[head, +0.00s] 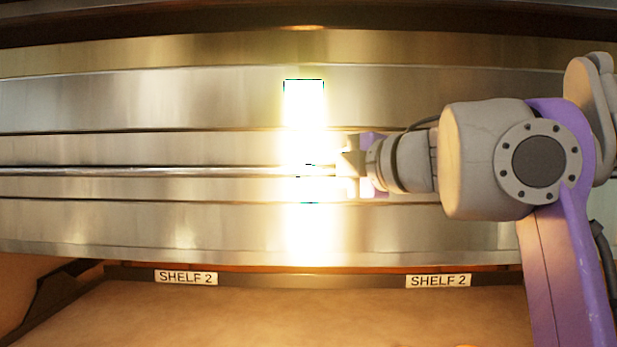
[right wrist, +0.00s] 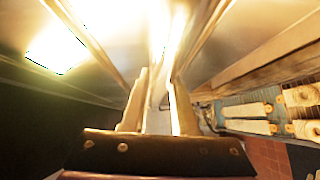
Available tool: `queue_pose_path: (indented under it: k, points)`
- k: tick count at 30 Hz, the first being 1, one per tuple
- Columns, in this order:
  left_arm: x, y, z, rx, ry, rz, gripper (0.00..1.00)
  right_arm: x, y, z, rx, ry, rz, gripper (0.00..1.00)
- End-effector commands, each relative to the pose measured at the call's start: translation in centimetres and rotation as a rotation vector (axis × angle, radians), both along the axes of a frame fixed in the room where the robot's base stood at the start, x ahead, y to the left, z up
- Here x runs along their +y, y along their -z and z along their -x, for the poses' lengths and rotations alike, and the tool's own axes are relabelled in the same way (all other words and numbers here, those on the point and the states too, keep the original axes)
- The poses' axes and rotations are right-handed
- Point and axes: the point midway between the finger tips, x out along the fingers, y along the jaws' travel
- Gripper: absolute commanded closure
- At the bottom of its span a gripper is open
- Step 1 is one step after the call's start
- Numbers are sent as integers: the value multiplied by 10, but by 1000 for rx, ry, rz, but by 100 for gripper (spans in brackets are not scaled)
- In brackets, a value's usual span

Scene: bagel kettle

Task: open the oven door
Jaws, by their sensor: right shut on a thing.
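The oven door (head: 150,100) is a wide brushed-metal front that spans the head view, with a long thin horizontal bar handle (head: 120,172) across it. My right gripper (head: 335,165) is at the handle, right of the middle, with its fingers shut on the bar. Bright glare hides the exact contact in the head view. In the right wrist view, the two fingers (right wrist: 158,105) close around the bar, which runs away from the camera along the metal door (right wrist: 110,25). My left gripper is not in view.
Below the door is a tan shelf surface (head: 310,318) with a dark front rail bearing two "SHELF 2" labels (head: 186,278) (head: 438,281). In the right wrist view, boards with round pale items (right wrist: 300,95) lie at the right, beside a reddish tiled floor (right wrist: 268,155).

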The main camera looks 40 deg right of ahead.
Motion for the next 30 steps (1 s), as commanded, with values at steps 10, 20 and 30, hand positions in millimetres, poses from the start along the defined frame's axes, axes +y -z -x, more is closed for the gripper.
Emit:
queue_pose_path:
  k: [10,20,30]
  points:
    - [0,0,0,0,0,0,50,1,1,0,1,-1,0,48]
    - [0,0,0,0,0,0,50,0,1,0,1,0,1,43]
    - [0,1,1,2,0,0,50,4,8,-5,1,-3,1,43]
